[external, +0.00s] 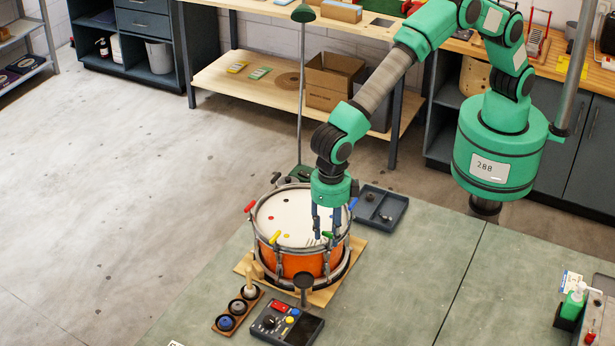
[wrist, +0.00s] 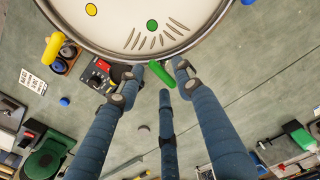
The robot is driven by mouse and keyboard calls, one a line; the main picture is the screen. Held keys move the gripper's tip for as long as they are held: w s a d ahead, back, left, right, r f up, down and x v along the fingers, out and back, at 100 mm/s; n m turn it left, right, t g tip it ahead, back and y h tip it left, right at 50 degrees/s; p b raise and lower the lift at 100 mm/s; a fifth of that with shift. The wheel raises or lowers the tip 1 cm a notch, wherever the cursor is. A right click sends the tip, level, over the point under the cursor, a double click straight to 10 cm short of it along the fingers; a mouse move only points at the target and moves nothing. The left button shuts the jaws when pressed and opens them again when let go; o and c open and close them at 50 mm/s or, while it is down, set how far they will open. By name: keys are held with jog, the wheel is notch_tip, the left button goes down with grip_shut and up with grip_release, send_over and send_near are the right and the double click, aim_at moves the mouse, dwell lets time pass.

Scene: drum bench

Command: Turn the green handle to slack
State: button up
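The orange drum (external: 298,264) with a white head stands on a wooden board. The green handle (external: 327,235) is at the near right of its rim; it also shows in the wrist view (wrist: 162,77), lying slanted just outside the rim. A green dot (wrist: 152,25) and a fan of dark tick marks (wrist: 152,40) are on the head beside it. My gripper (external: 325,230) points down over the handle. In the wrist view its blue fingers (wrist: 160,79) are spread, with the handle between their tips and gaps visible. Contact cannot be told.
Yellow (external: 274,237), red (external: 250,207) and blue (external: 352,203) handles sit around the rim. A dark control box (external: 288,324) and a wooden holder with knobs (external: 237,311) stand in front. A grey tray (external: 380,210) lies behind right.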

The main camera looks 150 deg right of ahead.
aim_at(330, 235)
notch_tip(330, 235, up, 10)
dwell(0.5)
dwell(0.3)
jog(key=s+a+r+m+t+b, duration=0.4)
jog(key=s+a+r+m, duration=0.5)
jog(key=s+a+r, duration=1.1)
jog(key=s+a+f+m+b, duration=0.1)
jog(key=s+a+f+m, duration=0.1)
jog(key=s, duration=0.7)
jog(key=s+a+f+m+t+b, duration=0.1)
jog(key=s+a, duration=0.4)
jog(key=s, duration=0.5)
jog(key=s+a+f+m+b, duration=0.3)
jog(key=s+f+m, duration=0.1)
jog(key=s, duration=0.5)
jog(key=shift+s+a+m+t, duration=0.3)
jog(key=shift+a+m, duration=0.1)
jog(key=shift+m, duration=0.3)
